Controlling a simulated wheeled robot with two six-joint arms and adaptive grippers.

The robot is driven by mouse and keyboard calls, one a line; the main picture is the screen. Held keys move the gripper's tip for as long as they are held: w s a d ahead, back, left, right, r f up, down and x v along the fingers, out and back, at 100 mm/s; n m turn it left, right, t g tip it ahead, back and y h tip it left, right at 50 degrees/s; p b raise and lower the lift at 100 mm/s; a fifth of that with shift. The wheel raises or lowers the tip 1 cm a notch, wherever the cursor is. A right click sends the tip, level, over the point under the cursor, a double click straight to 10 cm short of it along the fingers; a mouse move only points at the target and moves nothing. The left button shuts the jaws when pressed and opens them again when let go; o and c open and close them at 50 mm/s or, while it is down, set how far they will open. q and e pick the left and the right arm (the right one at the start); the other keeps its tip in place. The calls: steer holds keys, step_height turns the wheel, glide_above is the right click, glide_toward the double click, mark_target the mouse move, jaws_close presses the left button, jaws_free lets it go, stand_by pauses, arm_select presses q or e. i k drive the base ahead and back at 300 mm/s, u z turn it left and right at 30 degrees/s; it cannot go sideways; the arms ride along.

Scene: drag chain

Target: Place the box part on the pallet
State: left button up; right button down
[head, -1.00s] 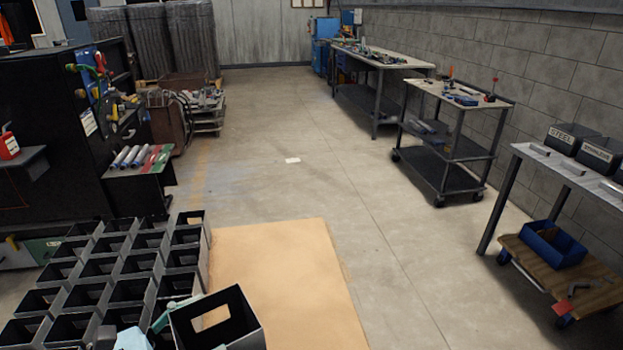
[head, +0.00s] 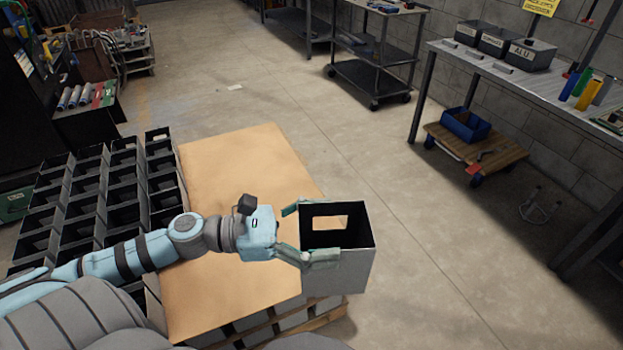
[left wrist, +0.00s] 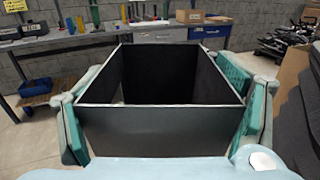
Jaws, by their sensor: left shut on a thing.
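The box part (head: 338,264) is a grey open-topped box with a dark inside and a window in its wall. My left gripper (head: 303,235) is shut on it, with a finger on either side. In the head view the box is upright at the right edge of the pallet stack. In the left wrist view the box (left wrist: 160,133) fills the middle between the teal fingers (left wrist: 160,105). The pallet (head: 322,321) carries grey boxes under a brown cardboard sheet (head: 235,165). Whether the held box touches the sheet cannot be told. My right gripper is not in view.
Rows of similar dark boxes (head: 85,200) stand on the left of the sheet. Most of the sheet's top is bare. A workbench (head: 470,60) with grey bins and a wooden dolly (head: 505,152) with a blue bin stand at the right. The floor between is clear.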

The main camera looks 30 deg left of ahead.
mark_target(192, 297)
steer(key=z, duration=0.35)
steer(key=i, duration=2.2)
steer(key=u, duration=1.45)
steer(key=i, duration=1.4)
steer(key=u, duration=1.1)
steer(key=i, duration=0.35)
steer(key=u, duration=0.25)
